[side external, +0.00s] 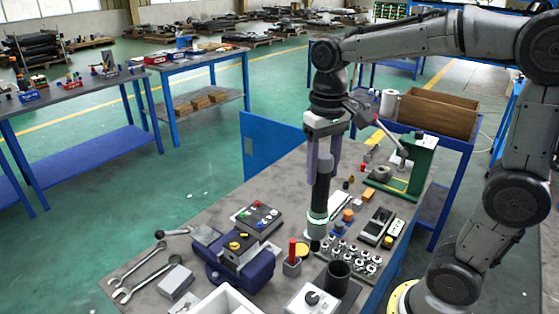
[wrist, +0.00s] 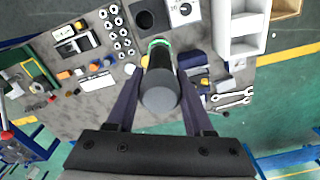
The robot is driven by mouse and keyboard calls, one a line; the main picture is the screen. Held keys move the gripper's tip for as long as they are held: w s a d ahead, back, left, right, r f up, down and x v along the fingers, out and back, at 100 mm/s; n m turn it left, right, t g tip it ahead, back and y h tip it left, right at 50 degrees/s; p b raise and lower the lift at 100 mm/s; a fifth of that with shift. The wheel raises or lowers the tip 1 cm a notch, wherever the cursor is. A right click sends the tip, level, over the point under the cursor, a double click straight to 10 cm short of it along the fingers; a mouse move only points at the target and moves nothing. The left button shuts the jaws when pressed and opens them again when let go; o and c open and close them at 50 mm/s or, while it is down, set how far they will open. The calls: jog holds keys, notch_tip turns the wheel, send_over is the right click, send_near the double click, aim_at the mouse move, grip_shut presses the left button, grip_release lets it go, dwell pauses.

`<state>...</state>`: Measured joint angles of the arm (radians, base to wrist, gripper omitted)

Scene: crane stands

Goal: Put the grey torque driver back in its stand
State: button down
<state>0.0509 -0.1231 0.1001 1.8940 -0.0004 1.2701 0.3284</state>
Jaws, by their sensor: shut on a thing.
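The torque driver (side external: 319,190) is a dark grey cylinder with a glowing green ring near its lower end. My gripper (side external: 323,172) is shut on its upper part, one finger on each side, and holds it roughly upright. In the wrist view my gripper (wrist: 158,88) shows the driver's round grey top (wrist: 160,97) between the fingers. Its lower tip is near the tabletop; I cannot tell whether it touches. A dark round holder with an open top, likely the stand (side external: 337,277), is at the near side, apart from the driver. It looks empty in the wrist view (wrist: 152,17).
A white box with a knob (side external: 312,300) and a white tray (side external: 228,302) are near the stand. Several metal nuts (side external: 358,262), a block with a red rod (side external: 292,258) and a blue-black device (side external: 240,257) surround the driver. Wrenches (side external: 137,273) lie left.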

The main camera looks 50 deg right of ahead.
jog(key=s+d+r+m, duration=0.1)
jog(key=s+d, duration=0.2)
jog(key=s, duration=0.2)
jog(key=shift+s+m, duration=0.3)
jog(key=shift+s, duration=0.05)
jog(key=shift+f, duration=0.1)
jog(key=shift+f, duration=3.05)
notch_tip(320, 180, down, 9)
jog(key=shift+c, duration=1)
grip_release()
